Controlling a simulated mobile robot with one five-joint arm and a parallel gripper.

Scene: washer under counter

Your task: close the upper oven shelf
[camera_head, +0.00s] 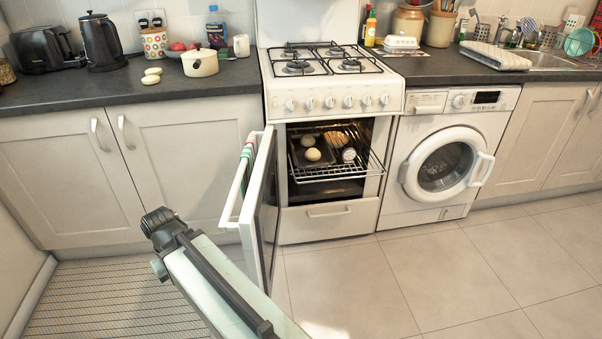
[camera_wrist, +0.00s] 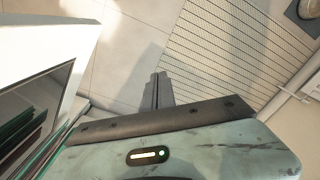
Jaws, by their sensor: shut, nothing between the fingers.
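The oven shelf (camera_head: 352,171) is a wire rack in the upper part of the open oven (camera_head: 322,110). It is slid partway out, with its front edge past the opening. A dark tray (camera_head: 327,158) with pale round items rests on it. The white oven door (camera_head: 258,195) is swung open to the left, with a striped towel (camera_head: 247,165) over its handle. My gripper (camera_wrist: 157,92) is shut and empty in the wrist view, over the floor, with the door at that picture's left. In the head view my arm is left of the door, and the fingers cannot be made out.
The open door stands between my arm and the oven opening. A drawer (camera_head: 328,220) below the oven is shut. A washing machine (camera_head: 440,165) is right of the oven. Cupboards (camera_head: 75,180) and a striped mat (camera_head: 100,292) are at left. The tiled floor (camera_head: 440,270) at right is clear.

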